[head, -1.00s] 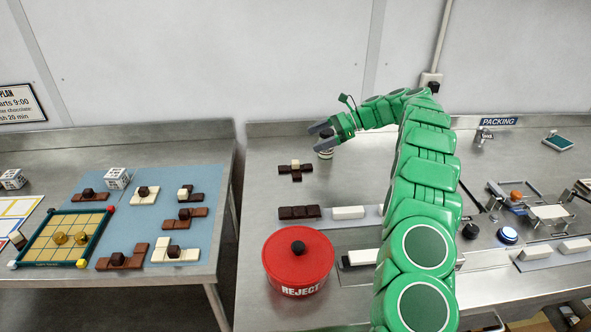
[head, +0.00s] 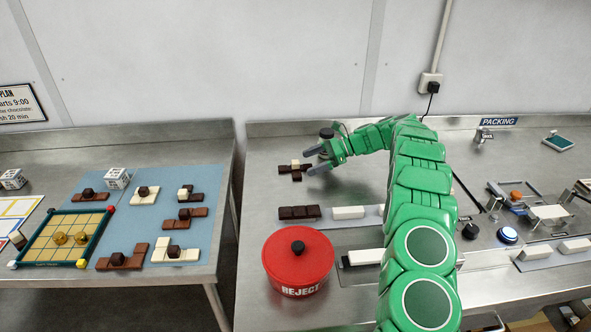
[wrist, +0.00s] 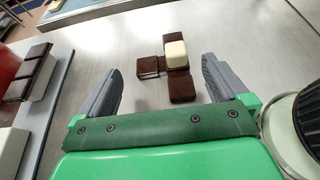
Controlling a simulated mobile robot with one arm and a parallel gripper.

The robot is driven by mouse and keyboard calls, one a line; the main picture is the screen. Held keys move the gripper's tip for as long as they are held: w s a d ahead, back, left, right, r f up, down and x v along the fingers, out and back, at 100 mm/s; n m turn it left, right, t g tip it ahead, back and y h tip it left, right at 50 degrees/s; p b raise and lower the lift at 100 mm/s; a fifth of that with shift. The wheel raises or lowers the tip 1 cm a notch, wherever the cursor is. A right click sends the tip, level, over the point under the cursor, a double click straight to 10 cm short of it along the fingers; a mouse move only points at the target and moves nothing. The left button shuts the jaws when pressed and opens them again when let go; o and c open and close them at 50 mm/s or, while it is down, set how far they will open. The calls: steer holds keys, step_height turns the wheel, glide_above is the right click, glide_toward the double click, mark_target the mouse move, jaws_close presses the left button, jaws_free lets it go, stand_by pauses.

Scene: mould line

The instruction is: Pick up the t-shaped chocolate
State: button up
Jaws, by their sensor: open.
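The t-shaped chocolate (head: 286,168) lies flat on the steel bench at the back left. It is made of dark brown squares with one cream block on top. My gripper (head: 314,160) is open and empty just right of it, with its fingers pointing left toward it. In the wrist view the chocolate (wrist: 182,88) lies ahead, between the lines of my two open fingers (wrist: 160,67). The fingers do not appear to touch it.
A small dark-topped jar (head: 326,133) stands close behind my gripper; it also shows at the right of the wrist view (wrist: 309,122). In front are a dark chocolate bar (head: 299,212), a white bar (head: 348,212) and the red REJECT pot (head: 298,264). Bare bench surrounds the chocolate.

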mark_target(299, 171)
steer(key=shift+x, duration=2.6)
steer(key=shift+c, duration=0.5)
steer(key=c, duration=0.8)
steer(key=shift+r, duration=0.15)
steer(key=shift+c, duration=0.2)
